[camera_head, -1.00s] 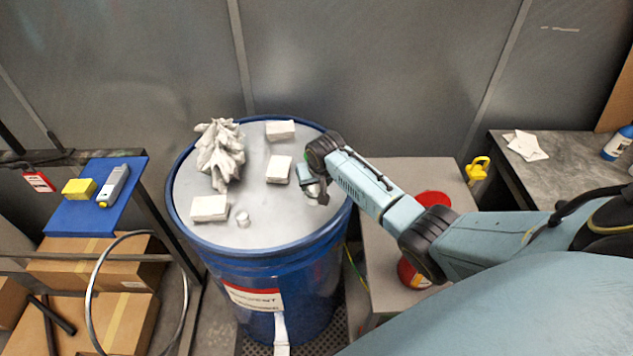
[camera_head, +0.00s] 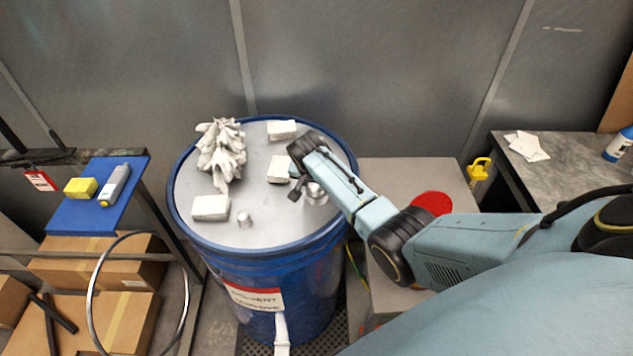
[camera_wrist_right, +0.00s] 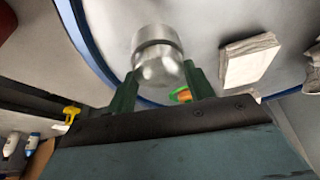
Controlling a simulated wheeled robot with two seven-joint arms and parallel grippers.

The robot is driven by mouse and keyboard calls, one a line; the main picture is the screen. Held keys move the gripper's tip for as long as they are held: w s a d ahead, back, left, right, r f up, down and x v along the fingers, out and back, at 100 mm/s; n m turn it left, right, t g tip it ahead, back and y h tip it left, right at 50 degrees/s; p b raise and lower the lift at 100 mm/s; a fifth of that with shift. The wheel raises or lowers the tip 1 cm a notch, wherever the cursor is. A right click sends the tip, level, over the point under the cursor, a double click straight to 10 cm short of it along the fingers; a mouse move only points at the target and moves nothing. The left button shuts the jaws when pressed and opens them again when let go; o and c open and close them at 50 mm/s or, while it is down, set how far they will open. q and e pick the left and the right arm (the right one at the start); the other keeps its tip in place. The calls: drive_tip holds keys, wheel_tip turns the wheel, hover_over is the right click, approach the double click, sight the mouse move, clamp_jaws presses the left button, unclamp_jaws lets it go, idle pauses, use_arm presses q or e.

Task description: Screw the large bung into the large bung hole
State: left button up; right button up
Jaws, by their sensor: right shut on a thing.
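The large bung (camera_wrist_right: 157,58) is a silvery metal cylinder with a groove around it. In the right wrist view it is between the two dark green fingers of my right gripper (camera_wrist_right: 160,88), which is shut on it. In the head view my right gripper (camera_head: 305,190) is over the right part of the blue drum's grey lid (camera_head: 265,205), and the silvery bung (camera_head: 316,194) shows beside the dark finger. I cannot tell whether the bung touches the lid. The large bung hole cannot be made out. My left gripper is not in view.
On the lid are a crumpled grey-white rag (camera_head: 220,155), several pale blocks, one at the left (camera_head: 210,208), and a small silvery cap (camera_head: 244,219). A grey cabinet (camera_head: 400,175) with a red round item (camera_head: 432,203) stands right of the drum. A blue shelf (camera_head: 85,215) is at the left.

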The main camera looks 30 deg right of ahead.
drive_tip(key=shift+w+m, duration=0.1)
drive_tip(key=shift+m, duration=0.5)
drive_tip(key=shift+f+m+g+h+b, duration=0.15)
drive_tip(key=shift+m+g+h+b, duration=0.4)
drive_tip(key=shift+m, duration=0.65)
drive_tip(key=shift+m+b, duration=0.3)
drive_tip(key=shift+g, duration=0.25)
